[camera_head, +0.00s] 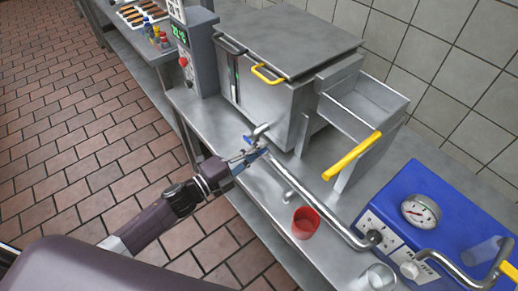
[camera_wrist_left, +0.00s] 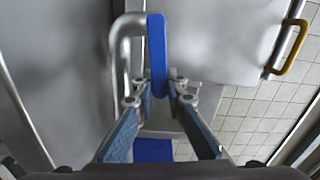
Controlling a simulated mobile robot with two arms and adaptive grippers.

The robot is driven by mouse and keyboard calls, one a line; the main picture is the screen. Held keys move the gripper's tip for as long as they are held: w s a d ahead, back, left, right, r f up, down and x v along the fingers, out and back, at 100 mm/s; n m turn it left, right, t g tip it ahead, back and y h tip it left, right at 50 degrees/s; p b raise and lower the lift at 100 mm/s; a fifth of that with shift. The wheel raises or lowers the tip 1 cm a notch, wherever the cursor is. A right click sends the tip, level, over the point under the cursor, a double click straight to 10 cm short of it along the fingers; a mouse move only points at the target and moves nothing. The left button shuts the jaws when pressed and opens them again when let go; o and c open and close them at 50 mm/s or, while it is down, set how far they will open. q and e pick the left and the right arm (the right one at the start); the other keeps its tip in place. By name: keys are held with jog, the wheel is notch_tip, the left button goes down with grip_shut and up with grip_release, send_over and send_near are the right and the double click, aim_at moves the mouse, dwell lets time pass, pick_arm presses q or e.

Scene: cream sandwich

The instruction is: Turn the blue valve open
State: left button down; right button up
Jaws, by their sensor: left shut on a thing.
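The blue valve (camera_wrist_left: 157,45) is a flat blue lever on a bent metal pipe in the left wrist view. In the head view only a small blue bit of it (camera_head: 248,141) shows by the pipe end, in front of the steel fryer-like box. My left gripper (camera_head: 256,153) is at the valve, and its fingertips (camera_wrist_left: 160,88) are closed on the lower end of the lever. The fingers hide part of the lever in the head view. My right gripper is not in view.
A long metal pipe (camera_head: 325,205) runs along the steel counter to a blue box with a gauge (camera_head: 421,211). A red cup (camera_head: 305,222) and a clear glass (camera_head: 378,278) stand near the front edge. A yellow-handled drawer (camera_head: 352,157) juts out at the right.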

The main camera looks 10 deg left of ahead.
pick_arm(q)
jog(key=shift+f, duration=0.1)
jog(key=c, duration=1.9)
grip_release()
jog(key=shift+c, duration=0.2)
jog(key=v, duration=1.2)
